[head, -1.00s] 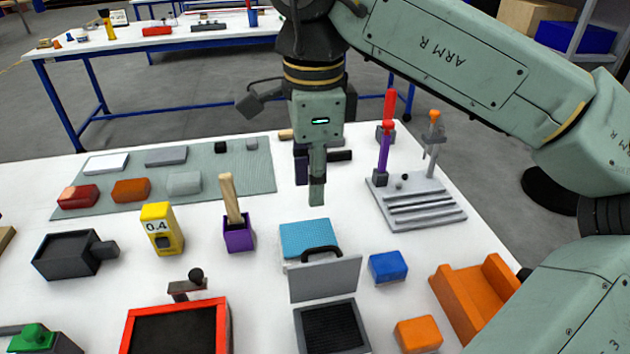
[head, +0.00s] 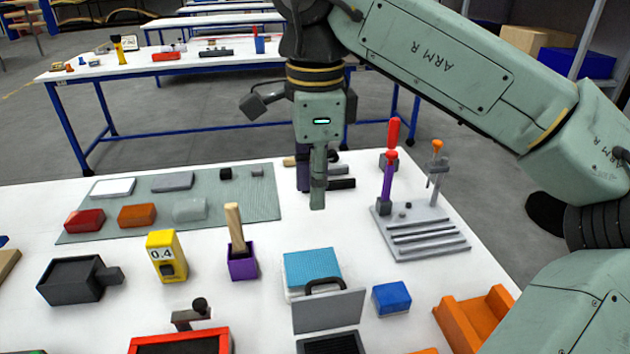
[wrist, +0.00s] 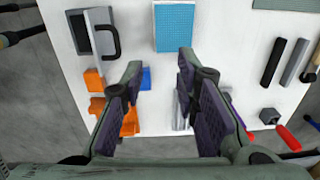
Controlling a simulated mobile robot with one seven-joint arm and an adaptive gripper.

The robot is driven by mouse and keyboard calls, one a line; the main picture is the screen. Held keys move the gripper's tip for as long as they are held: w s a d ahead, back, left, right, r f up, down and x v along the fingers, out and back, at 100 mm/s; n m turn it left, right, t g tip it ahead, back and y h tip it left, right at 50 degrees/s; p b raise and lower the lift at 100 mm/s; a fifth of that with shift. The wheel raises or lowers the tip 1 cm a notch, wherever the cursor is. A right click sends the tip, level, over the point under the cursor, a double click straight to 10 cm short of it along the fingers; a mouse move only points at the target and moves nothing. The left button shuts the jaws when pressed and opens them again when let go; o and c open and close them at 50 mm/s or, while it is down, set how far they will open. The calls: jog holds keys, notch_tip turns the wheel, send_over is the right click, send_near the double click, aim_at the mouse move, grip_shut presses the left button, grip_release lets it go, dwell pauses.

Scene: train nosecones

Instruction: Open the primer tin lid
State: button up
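A dark ribbed tray (head: 335,344) with a grey hinged lid (head: 328,312) stands at the near middle of the table; I take it as the primer tin, though no label shows. The lid stands upright, with a black loop handle (head: 323,284) on its far side. The lid also shows from above in the wrist view (wrist: 100,28). My gripper (head: 318,200) points down beyond the tin and the blue pad, above the table and clear of the lid. In the wrist view my gripper (wrist: 158,68) has its fingers wide apart, with nothing held between them.
A blue-topped pad (head: 312,266) lies just behind the lid. A blue block (head: 390,299) and an orange cradle (head: 475,318) are to the right. A purple cup with a wooden stick (head: 242,262) is left. A grey stepped rack (head: 425,230) stands far right.

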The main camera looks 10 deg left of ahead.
notch_tip(320, 180, up, 8)
jog(key=shift+f, duration=0.25)
jog(key=shift+s, duration=0.1)
